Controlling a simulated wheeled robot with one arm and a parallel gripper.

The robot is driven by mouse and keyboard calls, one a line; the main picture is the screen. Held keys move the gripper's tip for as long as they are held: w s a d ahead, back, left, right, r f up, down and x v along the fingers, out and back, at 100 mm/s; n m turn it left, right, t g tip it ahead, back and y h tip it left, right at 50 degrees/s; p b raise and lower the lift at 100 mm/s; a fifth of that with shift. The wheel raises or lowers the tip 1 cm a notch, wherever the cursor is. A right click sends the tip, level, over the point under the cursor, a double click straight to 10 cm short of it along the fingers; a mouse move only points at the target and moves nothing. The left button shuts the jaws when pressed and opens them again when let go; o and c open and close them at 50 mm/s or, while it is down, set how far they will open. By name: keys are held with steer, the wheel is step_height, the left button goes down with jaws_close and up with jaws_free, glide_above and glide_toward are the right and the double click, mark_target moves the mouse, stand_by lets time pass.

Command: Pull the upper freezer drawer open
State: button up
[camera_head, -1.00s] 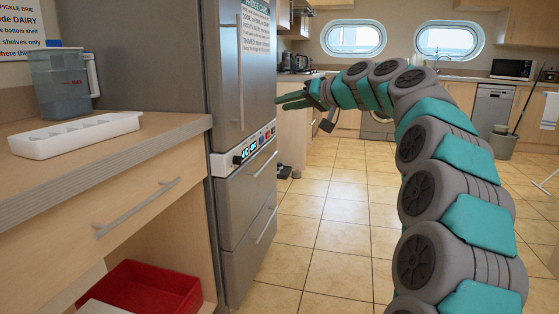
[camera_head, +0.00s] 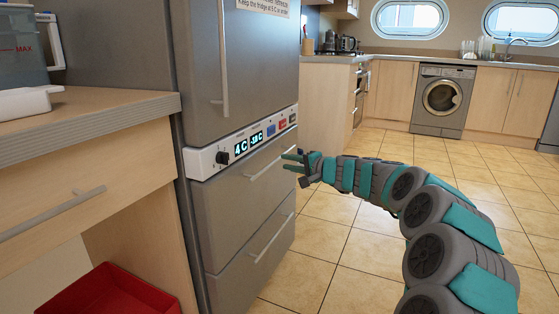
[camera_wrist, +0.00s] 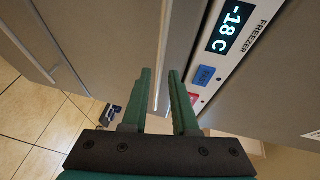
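The upper freezer drawer (camera_head: 240,198) is a grey front just below the control panel (camera_head: 250,140), and it looks shut. Its slim bar handle (camera_head: 268,167) slants across the top of the front. My gripper (camera_head: 297,161) is at the right end of this handle, pointing at the fridge-freezer. In the wrist view my gripper (camera_wrist: 162,74) has its two green fingers apart. A pale bar, which looks like the handle (camera_wrist: 163,50), runs toward the gap between them. I cannot tell whether the fingers touch it.
The lower freezer drawer (camera_head: 250,268) with its own handle is below. The fridge door (camera_head: 240,70) is above. A wooden counter (camera_head: 90,115) stands left, with a red bin (camera_head: 110,290) under it. Tiled floor (camera_head: 340,225) is clear to the right. A washing machine (camera_head: 442,98) stands far back.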

mark_target(278, 160)
steer(key=shift+x, duration=3.15)
steer(key=shift+f, duration=0.1)
jaws_close()
